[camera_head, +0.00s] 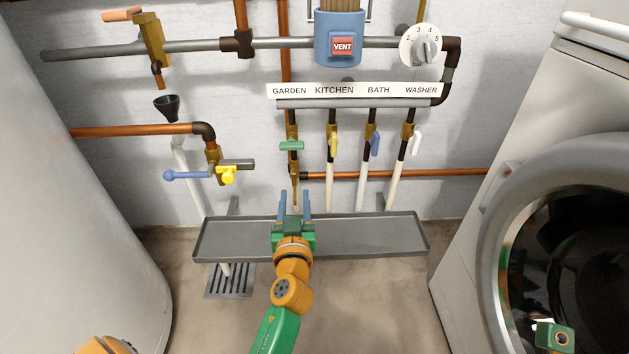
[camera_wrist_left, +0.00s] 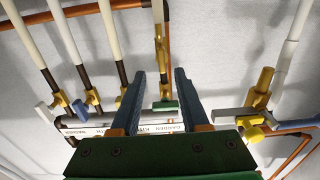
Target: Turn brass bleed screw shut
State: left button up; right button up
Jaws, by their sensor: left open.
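A narrow brass fitting (camera_head: 295,172) hangs below the green garden lever (camera_head: 291,145); I take it for the bleed screw, but its head is too small to make out. In the left wrist view the brass fitting (camera_wrist_left: 159,48) shows between my fingers, with the green lever (camera_wrist_left: 165,106) past it. My left gripper (camera_head: 295,200) is open and empty, pointing at the wall just below the fitting. Its two blue fingers (camera_wrist_left: 160,74) stand apart on either side of the fitting in the picture. Contact cannot be told. My right gripper's fingers are not in view.
White, blue and yellow levers sit on the neighbouring lines under the label strip (camera_head: 352,90). A grey tray (camera_head: 375,238) lies below. A blue-and-yellow valve (camera_head: 215,172) is at left. A white tank (camera_head: 60,200) and a washer (camera_head: 560,140) flank the space.

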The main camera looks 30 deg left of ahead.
aim_at(294, 180)
pick_arm(q)
jog(key=x, duration=0.6)
jog(key=shift+a+r, duration=0.15)
grip_shut()
